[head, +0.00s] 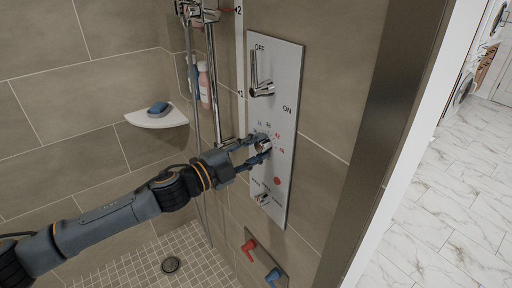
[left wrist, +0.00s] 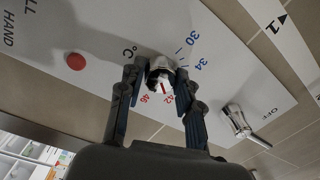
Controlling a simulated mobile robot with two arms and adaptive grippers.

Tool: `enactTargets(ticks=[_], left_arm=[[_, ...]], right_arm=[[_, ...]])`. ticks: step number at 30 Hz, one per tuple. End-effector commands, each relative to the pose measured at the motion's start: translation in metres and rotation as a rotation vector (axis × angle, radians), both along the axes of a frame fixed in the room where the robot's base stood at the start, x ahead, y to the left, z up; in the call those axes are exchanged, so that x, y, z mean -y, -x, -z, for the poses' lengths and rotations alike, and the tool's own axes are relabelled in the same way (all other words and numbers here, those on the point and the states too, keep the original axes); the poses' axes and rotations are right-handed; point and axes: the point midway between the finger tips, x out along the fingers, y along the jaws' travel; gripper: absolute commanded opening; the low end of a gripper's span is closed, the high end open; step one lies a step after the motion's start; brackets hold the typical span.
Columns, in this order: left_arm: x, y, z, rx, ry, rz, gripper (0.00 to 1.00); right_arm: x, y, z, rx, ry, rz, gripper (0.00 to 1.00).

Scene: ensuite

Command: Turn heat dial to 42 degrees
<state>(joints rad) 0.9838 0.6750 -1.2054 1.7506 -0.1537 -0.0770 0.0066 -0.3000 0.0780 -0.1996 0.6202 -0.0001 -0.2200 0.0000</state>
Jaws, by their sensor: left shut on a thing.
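The heat dial (head: 264,145) is a small chrome knob in the middle of a tall pale panel (head: 289,75) on the shower wall. In the left wrist view the dial (left wrist: 163,66) sits among the printed marks 30, 34, 42 and 46. A red mark on it faces the red 42 and 46 side; its exact reading is hard to tell. My left gripper (head: 262,143) is shut on the dial, one finger on each side. Its fingers in the left wrist view (left wrist: 158,82) hide part of the scale. My right gripper is not in view.
A chrome ON/OFF lever (head: 263,88) stands out above the dial. A smaller lever (head: 263,198) and a red button (head: 277,181) are below. Red and blue taps (head: 249,246) sit lower. A shower rail (head: 213,80) and corner shelf (head: 157,118) are left.

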Motion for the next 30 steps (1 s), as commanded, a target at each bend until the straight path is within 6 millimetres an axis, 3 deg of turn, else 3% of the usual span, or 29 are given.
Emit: enactTargets(ticks=[14, 15, 18, 30], left_arm=[[0.0007, 0.0007, 0.0006, 0.013, -0.010, 0.003, 0.03], [0.0007, 0.0007, 0.0006, 0.013, -0.010, 0.003, 0.38], [0.0006, 0.0006, 0.0007, 0.012, -0.010, 0.002, 0.57], [-0.0063, 0.0039, 0.0013, 0.012, -0.009, -0.001, 0.57]], right_arm=[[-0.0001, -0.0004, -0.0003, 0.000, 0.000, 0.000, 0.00], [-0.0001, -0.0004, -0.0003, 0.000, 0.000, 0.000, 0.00], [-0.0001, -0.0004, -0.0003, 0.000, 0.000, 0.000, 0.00], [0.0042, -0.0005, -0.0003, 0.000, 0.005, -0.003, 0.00]])
